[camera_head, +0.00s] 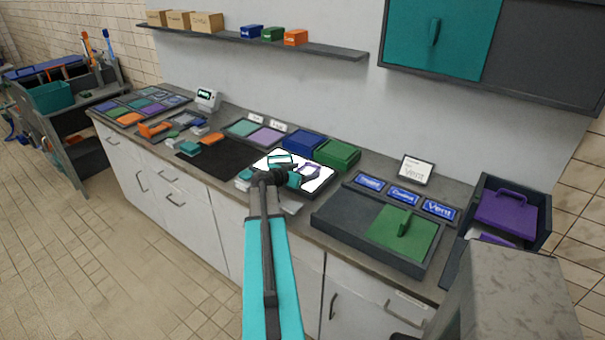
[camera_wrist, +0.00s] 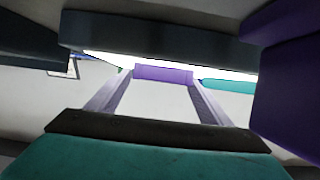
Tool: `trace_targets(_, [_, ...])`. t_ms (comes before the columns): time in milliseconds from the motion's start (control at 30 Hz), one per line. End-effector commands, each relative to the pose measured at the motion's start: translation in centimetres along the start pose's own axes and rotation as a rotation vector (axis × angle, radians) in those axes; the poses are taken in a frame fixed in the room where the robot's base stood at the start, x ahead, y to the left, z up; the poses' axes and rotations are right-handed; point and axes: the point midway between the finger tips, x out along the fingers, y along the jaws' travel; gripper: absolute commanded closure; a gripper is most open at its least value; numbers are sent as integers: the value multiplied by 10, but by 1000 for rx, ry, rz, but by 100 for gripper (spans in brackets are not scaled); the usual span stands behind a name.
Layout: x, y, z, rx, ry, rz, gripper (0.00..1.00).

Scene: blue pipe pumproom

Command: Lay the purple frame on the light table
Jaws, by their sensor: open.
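The light table (camera_head: 322,183) is a bright white panel with a dark rim in the middle of the counter. The purple frame (camera_head: 313,170) shows as a thin outline over the right part of its lit surface; I cannot tell whether it lies fully flat. A teal frame (camera_head: 281,157) is on the panel's back left. My gripper (camera_head: 292,179) is open, low over the panel, just left of the purple frame, and hides part of the panel. In the wrist view, a purple bar (camera_wrist: 163,75) stands before the bright surface, close to my gripper; its contact with the fingers is unclear.
Blue and green trays (camera_head: 337,153) stand behind the light table. A dark tray with a green handled lid (camera_head: 405,232) is at its right, and a bin with a purple handled piece (camera_head: 505,210) is farther right. A black mat (camera_head: 218,160) lies left. A shelf (camera_head: 265,40) hangs above.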

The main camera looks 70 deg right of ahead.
Motion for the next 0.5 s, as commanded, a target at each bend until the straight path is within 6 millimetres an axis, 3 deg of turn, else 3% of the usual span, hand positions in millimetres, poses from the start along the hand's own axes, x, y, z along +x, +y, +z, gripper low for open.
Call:
trace_targets(200, [-1, 0, -3, 0, 0, 0, 27])
trace_targets(500, [-30, 1, 0, 0, 1, -2, 27])
